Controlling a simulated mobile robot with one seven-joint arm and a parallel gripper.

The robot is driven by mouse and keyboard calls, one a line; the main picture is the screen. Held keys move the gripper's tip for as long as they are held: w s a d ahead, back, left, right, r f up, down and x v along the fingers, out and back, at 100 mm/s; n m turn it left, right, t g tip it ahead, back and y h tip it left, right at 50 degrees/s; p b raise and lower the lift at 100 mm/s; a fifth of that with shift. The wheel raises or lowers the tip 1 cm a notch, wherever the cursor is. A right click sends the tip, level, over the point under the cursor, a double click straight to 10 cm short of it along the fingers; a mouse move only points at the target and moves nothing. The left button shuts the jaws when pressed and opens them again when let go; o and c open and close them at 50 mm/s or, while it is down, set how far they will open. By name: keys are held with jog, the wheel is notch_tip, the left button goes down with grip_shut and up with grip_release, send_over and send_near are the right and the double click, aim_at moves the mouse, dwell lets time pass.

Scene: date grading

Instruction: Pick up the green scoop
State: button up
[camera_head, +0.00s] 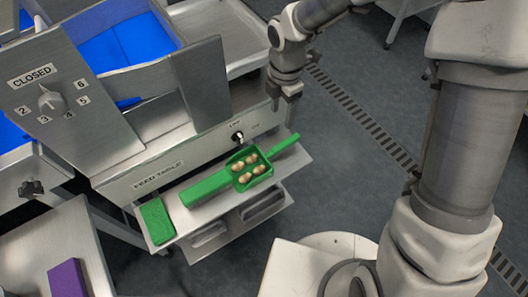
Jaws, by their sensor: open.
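The green scoop (205,189) lies on the narrow metal shelf at the front of the feed table. Its squarish pan holds several brown dates, and a thin green part points up to the right. A long green part extends to the lower left. My gripper (287,97) points down above and to the right of the scoop, apart from it. It is open, with nothing seen between its small dark fingers.
A green pad (157,221) lies at the shelf's left end. The feed table (160,172) has a knob and switch behind the shelf. A purple block (67,279) sits on a metal surface at lower left. Open floor (350,160) lies to the right.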

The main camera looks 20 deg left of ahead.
aim_at(279, 146)
notch_tip(279, 146, down, 16)
jog(key=b, duration=0.5)
jog(key=shift+s+f, duration=0.1)
jog(key=shift+f, duration=0.1)
jog(key=shift+r, duration=0.1)
grip_shut()
